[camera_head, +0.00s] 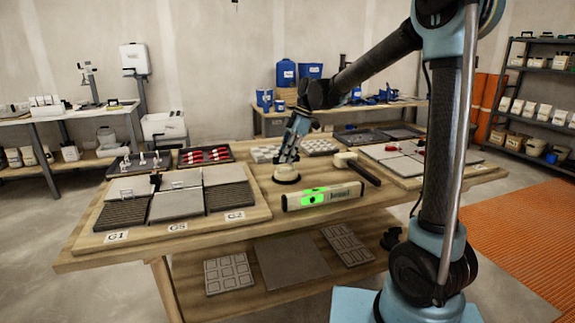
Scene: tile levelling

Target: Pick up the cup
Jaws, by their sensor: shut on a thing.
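The cup (286,178) is a small round piece with a pale rim and a dark underside, near the middle of the wooden table (262,222). My gripper (288,158) points down from above and is shut on the upper part of the cup. The fingers hide part of the cup's top. The cup looks upright and is at or just above the tabletop; I cannot tell whether it touches.
A level with a green display (322,196) lies just in front right of the cup. A mallet (356,167) lies to the right. A tile board (112,225) is at left, another (413,181) at right. Trays of red (205,156) and white pieces stand behind.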

